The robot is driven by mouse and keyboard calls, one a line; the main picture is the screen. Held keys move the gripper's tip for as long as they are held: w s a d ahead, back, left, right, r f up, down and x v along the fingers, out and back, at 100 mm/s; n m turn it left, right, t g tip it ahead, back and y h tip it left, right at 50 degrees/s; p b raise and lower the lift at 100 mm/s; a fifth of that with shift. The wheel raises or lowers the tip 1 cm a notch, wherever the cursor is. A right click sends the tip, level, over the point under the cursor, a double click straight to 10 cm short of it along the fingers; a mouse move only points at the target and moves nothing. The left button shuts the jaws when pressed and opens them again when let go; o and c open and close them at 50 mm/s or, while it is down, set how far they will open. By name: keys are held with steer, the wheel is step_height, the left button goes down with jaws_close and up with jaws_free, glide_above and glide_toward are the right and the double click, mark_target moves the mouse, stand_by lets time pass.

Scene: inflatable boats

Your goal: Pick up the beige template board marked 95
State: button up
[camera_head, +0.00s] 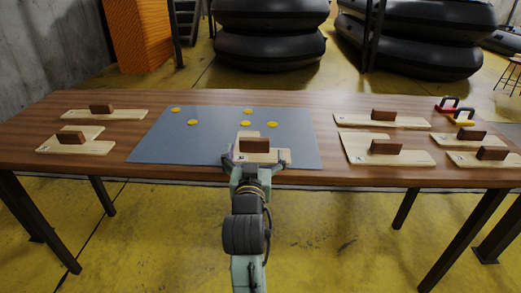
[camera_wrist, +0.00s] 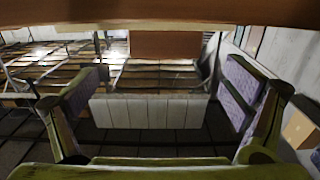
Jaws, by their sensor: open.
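A beige board (camera_head: 275,155) with a brown block handle (camera_head: 255,146) lies at the front edge of the grey mat; its marking is too small to read. My gripper (camera_head: 256,161) is at the near side of this board, its fingers spread wide to the left and right of the handle. In the wrist view my gripper (camera_wrist: 163,92) is open, with nothing clearly held between the pads. Several similar beige boards lie left (camera_head: 128,115) and right (camera_head: 350,147) of the mat. I cannot tell from the pictures which board bears 95.
The grey mat (camera_head: 165,145) carries several yellow discs (camera_head: 272,125) behind the board. Two handled tools, one with a red base (camera_head: 447,107) and one yellow (camera_head: 463,121), stand at the back right of the wooden table (camera_head: 325,180). Black inflatable boats (camera_head: 270,47) are stacked beyond.

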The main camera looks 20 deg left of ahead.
mark_target(254, 138)
steer(key=x, duration=0.2)
steer(key=p+x, duration=0.1)
steer(key=x, duration=0.4)
steer(key=shift+a+r+p, duration=0.1)
steer(key=shift+a+p, duration=0.25)
steer(key=shift+w, duration=0.3)
steer(key=c, duration=1.4)
